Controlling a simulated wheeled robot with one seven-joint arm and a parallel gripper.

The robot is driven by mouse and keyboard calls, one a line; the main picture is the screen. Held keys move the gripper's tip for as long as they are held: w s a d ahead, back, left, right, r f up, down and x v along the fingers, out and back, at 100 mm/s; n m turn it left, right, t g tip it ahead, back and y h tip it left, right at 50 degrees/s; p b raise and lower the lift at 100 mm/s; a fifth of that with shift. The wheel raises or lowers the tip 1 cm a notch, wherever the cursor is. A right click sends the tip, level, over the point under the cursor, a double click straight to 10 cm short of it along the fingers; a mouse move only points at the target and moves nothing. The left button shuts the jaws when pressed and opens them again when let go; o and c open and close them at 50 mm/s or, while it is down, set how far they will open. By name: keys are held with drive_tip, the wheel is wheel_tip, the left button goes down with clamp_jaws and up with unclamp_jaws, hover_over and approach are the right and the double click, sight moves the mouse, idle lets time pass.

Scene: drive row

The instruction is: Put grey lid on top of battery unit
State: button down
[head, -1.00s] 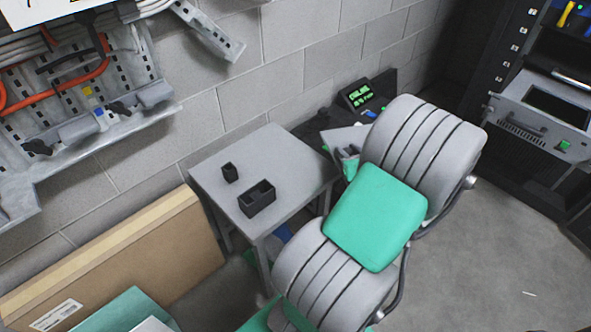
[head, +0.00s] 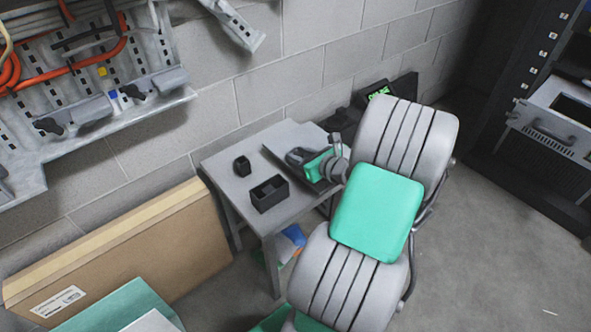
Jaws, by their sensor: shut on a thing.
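The battery unit appears to be the open-topped black box (head: 273,203) with a divided inside, standing on the small grey table. My gripper (head: 300,158) is over the table's right part, behind and to the right of this box. It is shut on a flat dark grey plate, which looks like the grey lid (head: 281,164). The lid is roughly level, beside the box and not over it. Part of the lid is hidden beneath my gripper, and its gap to the tabletop is hard to tell. My own large grey arm links fill the middle right.
A small black cup-like block (head: 242,166) stands on the grey table (head: 222,163), behind and left of the box. A wall panel (head: 110,110) with cables is at upper left. A cardboard box (head: 130,250) leans below it. A dark rack (head: 520,110) stands at right.

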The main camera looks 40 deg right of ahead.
drive_tip(key=shift+w+a+f, duration=0.15)
drive_tip(key=shift+w+f, duration=0.15)
drive_tip(key=shift+f, duration=0.05)
drive_tip(key=f, duration=0.1)
drive_tip(key=f+b, duration=0.2)
drive_tip(key=f, duration=0.1)
drive_tip(key=shift+w+a, duration=0.1)
drive_tip(key=shift+w, duration=0.15)
drive_tip(key=shift+r, duration=0.2)
drive_tip(key=c, duration=1.1)
unclamp_jaws()
drive_tip(key=shift+o, duration=0.2)
